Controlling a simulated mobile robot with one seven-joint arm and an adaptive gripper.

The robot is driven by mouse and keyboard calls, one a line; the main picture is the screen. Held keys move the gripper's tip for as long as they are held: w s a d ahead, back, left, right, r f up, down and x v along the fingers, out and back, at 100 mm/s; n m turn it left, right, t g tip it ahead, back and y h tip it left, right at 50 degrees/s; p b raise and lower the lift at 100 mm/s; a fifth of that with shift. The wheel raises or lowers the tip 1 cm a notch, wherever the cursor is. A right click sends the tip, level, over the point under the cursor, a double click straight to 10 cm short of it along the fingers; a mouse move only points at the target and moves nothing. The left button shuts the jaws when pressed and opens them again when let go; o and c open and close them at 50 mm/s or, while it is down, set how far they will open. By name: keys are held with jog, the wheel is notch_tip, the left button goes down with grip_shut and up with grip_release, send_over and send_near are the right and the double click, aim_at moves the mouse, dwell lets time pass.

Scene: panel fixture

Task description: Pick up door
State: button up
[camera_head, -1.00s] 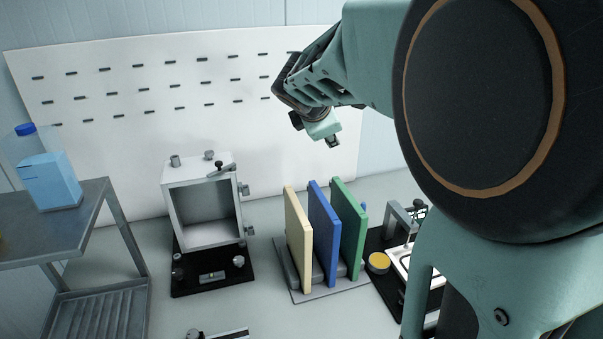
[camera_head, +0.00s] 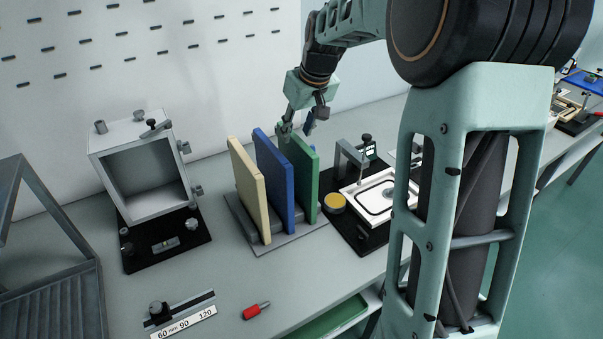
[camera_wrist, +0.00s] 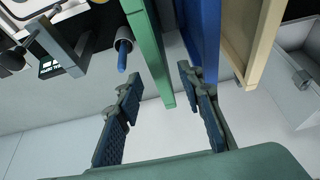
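Three upright door-like panels stand side by side in a grey rack (camera_head: 262,243): a cream panel (camera_head: 248,190), a blue panel (camera_head: 273,182) and a green panel (camera_head: 306,180). My gripper (camera_head: 298,130) is at the top of the green panel, pointing down. In the wrist view my gripper (camera_wrist: 160,82) is open, with the green panel (camera_wrist: 150,48) between its spread fingers. The right finger is close to the blue panel (camera_wrist: 202,35); I cannot tell whether they touch. The cream panel (camera_wrist: 248,40) is farther right.
An open-fronted grey box (camera_head: 145,180) stands on a black base to the left. A fixture with a white tray (camera_head: 375,198) and a yellow-topped round container (camera_head: 335,203) stand right of the rack. A red-handled tool (camera_head: 256,311) and a scaled rail (camera_head: 182,315) lie in front.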

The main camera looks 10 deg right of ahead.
aim_at(295, 138)
jog(key=x, duration=0.4)
jog(key=shift+p+x, duration=0.3)
jog(key=shift+x, duration=2.45)
jog(key=shift+s+d+f, duration=0.1)
jog(key=shift+s+d, duration=0.05)
jog(key=shift+f, duration=0.25)
grip_shut()
jog(key=shift+r, duration=0.1)
